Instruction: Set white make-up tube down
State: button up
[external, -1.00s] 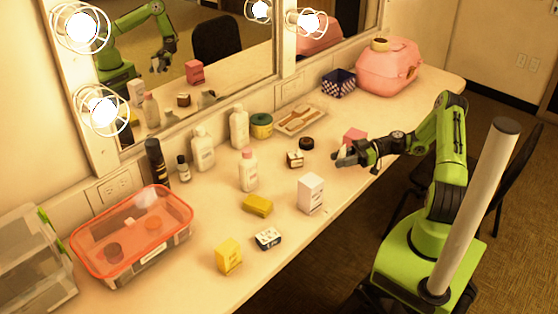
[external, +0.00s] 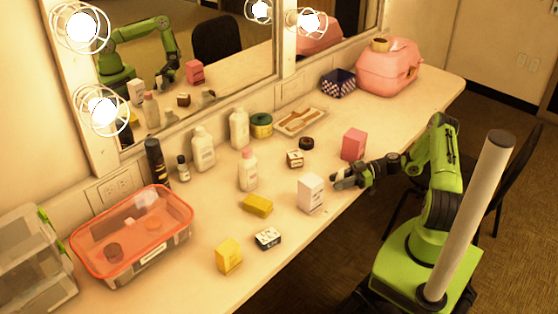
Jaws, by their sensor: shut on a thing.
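My gripper (external: 343,179) is low over the front part of the counter, just right of the white box and in front of the pink box. It is shut on the white make-up tube, of which only a small pale part can be made out at the fingertips. Fingers hide most of it, and I cannot tell whether it touches the counter (external: 300,245).
A white box (external: 311,193) stands close left of my gripper, and a pink box (external: 353,144) stands behind it. The counter's front edge is close by.

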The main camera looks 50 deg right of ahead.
jog(key=shift+f+b, duration=0.2)
jog(key=shift+b, duration=0.15)
jog(key=o, duration=1)
jog(key=shift+r, duration=0.1)
jog(key=shift+r+p, duration=0.15)
jog(key=shift+p, duration=0.4)
